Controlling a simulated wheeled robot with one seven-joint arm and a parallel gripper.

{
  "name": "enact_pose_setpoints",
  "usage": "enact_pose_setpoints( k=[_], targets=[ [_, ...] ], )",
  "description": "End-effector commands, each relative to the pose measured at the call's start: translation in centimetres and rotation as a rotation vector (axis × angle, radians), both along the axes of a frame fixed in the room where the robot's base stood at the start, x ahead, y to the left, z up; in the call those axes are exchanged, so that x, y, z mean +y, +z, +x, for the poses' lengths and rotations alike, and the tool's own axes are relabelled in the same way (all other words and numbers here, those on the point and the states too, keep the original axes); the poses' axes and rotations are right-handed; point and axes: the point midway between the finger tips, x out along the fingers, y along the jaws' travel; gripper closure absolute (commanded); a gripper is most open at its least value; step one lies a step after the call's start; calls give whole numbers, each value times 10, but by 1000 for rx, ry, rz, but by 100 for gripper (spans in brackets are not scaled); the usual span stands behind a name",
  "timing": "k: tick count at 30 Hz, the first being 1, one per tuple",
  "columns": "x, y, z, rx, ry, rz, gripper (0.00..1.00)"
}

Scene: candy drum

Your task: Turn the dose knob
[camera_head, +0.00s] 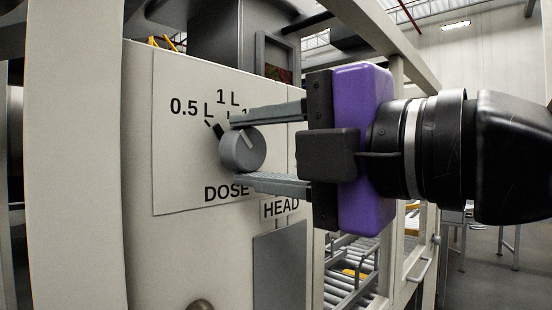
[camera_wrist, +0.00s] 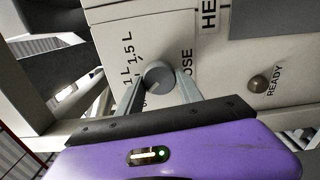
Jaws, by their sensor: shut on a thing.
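The dose knob (camera_head: 242,153) is a round grey dial on a pale panel (camera_head: 175,170). Labels 0.5 L and 1 L show above it, and DOSE below. The 1.5 L label is partly behind the upper finger in the head view but shows in the wrist view. A short light line runs up and left on the knob's face; I cannot tell exactly which mark it meets. My gripper (camera_head: 236,148), with a purple body, is shut on the knob, one finger above and one below. The knob (camera_wrist: 159,75) also shows between the fingers in the wrist view.
A HEAD label (camera_head: 281,209) sits over a grey plate (camera_head: 281,265) right of and below the knob. A round READY button (camera_wrist: 257,83) is on the same front. A roller conveyor (camera_head: 350,275) stands behind at right. A pale post (camera_head: 70,160) rises at left.

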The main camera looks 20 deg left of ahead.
Motion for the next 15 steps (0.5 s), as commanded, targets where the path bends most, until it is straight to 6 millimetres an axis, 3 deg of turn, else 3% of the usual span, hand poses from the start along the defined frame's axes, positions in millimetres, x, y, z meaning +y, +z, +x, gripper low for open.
enact_pose_setpoints(
  k=[15],
  targets=[
    [1,-3,-1,-110,3,-44,98]
  ],
)
